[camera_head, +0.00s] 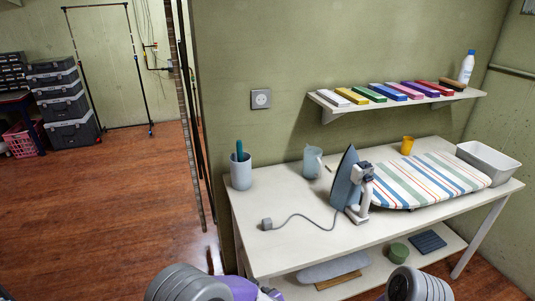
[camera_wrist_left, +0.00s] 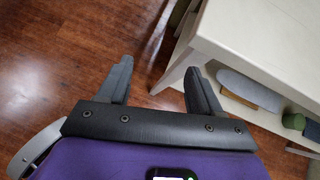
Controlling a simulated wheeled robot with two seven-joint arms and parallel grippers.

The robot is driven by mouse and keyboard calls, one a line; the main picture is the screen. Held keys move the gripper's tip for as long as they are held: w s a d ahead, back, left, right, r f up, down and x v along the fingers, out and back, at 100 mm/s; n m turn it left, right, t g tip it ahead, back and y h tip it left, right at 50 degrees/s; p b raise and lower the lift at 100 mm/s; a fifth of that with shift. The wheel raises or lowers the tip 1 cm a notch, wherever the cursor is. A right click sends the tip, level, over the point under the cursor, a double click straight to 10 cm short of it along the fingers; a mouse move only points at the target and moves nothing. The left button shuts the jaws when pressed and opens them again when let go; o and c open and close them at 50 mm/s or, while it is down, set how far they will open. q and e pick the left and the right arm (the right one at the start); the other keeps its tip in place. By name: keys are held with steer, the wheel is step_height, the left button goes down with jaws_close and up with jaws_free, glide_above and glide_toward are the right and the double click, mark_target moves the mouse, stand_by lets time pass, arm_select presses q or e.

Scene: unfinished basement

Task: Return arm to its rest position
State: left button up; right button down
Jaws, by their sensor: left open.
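My left gripper (camera_wrist_left: 158,67) is open and empty in the left wrist view, its two dark fingers spread apart above the wooden floor. The corner and a leg of the white table (camera_wrist_left: 255,45) are just to the right of it there. In the head view my left arm (camera_head: 190,284) shows only as grey and purple links at the bottom edge, in front of the table. A grey link of my right arm (camera_head: 418,286) shows at the bottom right. Neither gripper's fingers can be seen in the head view.
The white table (camera_head: 300,243) carries an upright iron (camera_head: 346,180) with a cord, a striped ironing board (camera_head: 420,182), a grey bin (camera_head: 488,163) and cups. Its lower shelf holds a green container (camera_head: 398,253). A wall shelf (camera_head: 345,111) holds coloured blocks.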

arm_select(q)
steer(key=s+a+f+n+g+h+p, duration=0.2)
steer(key=s+f+n, duration=0.5)
steer(key=n, duration=0.9)
steer(key=s+a+f+n+g+h+p, duration=0.3)
steer(key=s+f+n+h, duration=0.4)
steer(key=s+n, duration=0.6)
steer(key=a+n+g, duration=0.1)
steer(key=n+g, duration=0.1)
steer(key=n, duration=0.1)
steer(key=shift+s+a+g, duration=0.15)
steer(key=shift+g, duration=0.15)
